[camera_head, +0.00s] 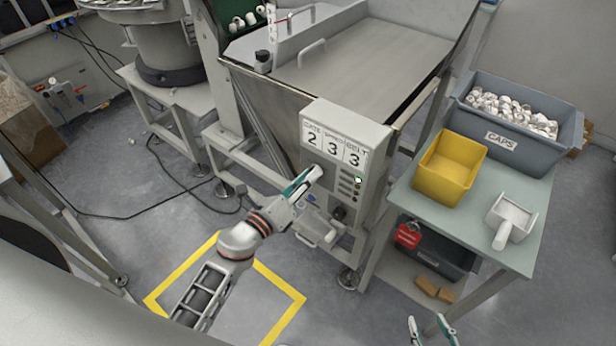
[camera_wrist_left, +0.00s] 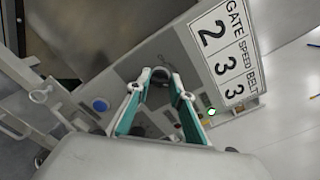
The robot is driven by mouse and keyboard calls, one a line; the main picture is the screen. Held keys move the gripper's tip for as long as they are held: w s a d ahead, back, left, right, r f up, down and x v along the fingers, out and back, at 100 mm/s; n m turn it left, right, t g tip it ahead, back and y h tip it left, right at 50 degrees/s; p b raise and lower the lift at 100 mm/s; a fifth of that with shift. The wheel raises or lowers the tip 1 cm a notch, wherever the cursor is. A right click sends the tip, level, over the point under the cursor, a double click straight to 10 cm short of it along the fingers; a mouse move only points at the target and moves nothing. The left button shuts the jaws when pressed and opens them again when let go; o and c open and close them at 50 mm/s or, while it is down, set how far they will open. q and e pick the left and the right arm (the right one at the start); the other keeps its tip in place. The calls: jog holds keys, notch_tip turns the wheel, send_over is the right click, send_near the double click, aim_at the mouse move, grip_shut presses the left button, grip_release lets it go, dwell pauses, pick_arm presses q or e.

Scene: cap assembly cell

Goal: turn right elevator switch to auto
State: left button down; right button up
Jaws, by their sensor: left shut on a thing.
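The control box (camera_head: 345,150) of the elevator stands in the middle of the head view, with a panel reading GATE 2, SPEED 3, BELT 3. My left gripper (camera_head: 312,176) reaches the left part of its face, below the GATE number. In the left wrist view its fingers (camera_wrist_left: 160,82) are on either side of a dark round switch knob (camera_wrist_left: 159,76) and shut on it. The knob's pointer and markings are hidden or too small to read. My right gripper (camera_head: 432,328) is at the bottom edge of the head view, fingers apart and empty.
A lit green button (camera_head: 358,181) is right of my left gripper; a blue button (camera_wrist_left: 100,104) shows in the wrist view. A side table (camera_head: 470,215) holds a yellow bin (camera_head: 450,168), a grey CAPS bin (camera_head: 513,112) and a scoop (camera_head: 509,220). A red padlock-like tag (camera_head: 408,235) hangs below.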

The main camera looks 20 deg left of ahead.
pick_arm(q)
jog(key=shift+n+p, duration=2.1)
jog(key=shift+n, duration=2.2)
jog(key=c, duration=1.8)
grip_release()
jog(key=shift+a, duration=0.1)
jog(key=shift+o, duration=0.2)
jog(key=shift+s+f, duration=0.1)
